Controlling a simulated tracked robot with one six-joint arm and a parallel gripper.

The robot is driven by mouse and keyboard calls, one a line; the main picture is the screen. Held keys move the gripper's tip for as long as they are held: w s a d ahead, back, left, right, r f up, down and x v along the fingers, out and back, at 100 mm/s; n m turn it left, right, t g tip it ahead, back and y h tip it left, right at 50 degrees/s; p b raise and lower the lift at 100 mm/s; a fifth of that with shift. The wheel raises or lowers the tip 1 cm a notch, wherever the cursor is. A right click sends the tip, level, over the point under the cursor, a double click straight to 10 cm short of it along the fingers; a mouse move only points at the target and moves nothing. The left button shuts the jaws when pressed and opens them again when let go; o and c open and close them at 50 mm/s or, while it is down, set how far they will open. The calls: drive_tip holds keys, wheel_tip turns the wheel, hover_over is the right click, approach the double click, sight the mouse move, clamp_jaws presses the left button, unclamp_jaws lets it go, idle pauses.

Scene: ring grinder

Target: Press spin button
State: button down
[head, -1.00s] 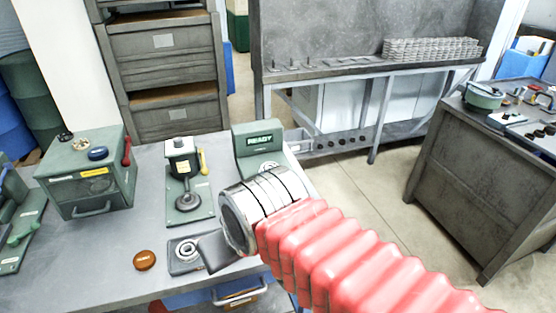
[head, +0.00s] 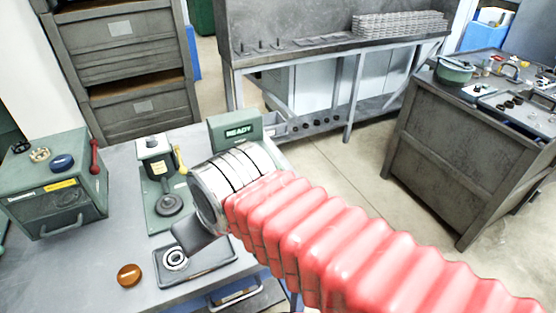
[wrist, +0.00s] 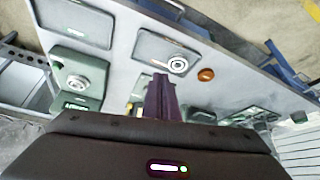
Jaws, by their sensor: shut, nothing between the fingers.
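No label reading "spin" is legible, so I cannot tell which part is the spin button. A round orange-brown button-like piece (head: 129,275) with a small label sits on the grey bench at the front left; it also shows in the wrist view (wrist: 206,74). A green box (head: 60,195) at the left has black, cream and blue knobs (head: 62,162) on top and a red lever. A green unit shows "READY" (head: 238,132), its lower part hidden by my arm. My gripper (head: 193,238) is shut and empty, above the bench near the ring tray. Its dark fingers also show in the wrist view (wrist: 160,95).
A shallow tray (head: 212,272) holding a metal ring (head: 175,259) lies beside the orange piece. A green press with a yellow lever (head: 181,160) stands behind it. Another workbench (head: 450,165) stands at right.

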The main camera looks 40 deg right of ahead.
drive_tip(key=w+d+r+m+g+h, duration=0.1)
drive_tip(key=w+d+r, duration=0.1)
drive_tip(key=w+d, duration=0.4)
drive_tip(key=w+d+r+m+g, duration=0.15)
drive_tip(key=w+d, duration=0.25)
drive_tip(key=d, duration=0.4)
drive_tip(key=w+d, duration=0.3)
drive_tip(key=d, duration=1.4)
drive_tip(key=shift+m, duration=0.45)
drive_tip(key=shift+f, duration=0.15)
drive_tip(key=x, duration=0.8)
drive_tip(key=s+x, duration=0.1)
drive_tip(key=x, duration=0.4)
drive_tip(key=shift+a+f, duration=0.1)
drive_tip(key=shift+a, duration=0.05)
drive_tip(key=shift+w+f, duration=0.1)
drive_tip(key=shift+f, duration=0.25)
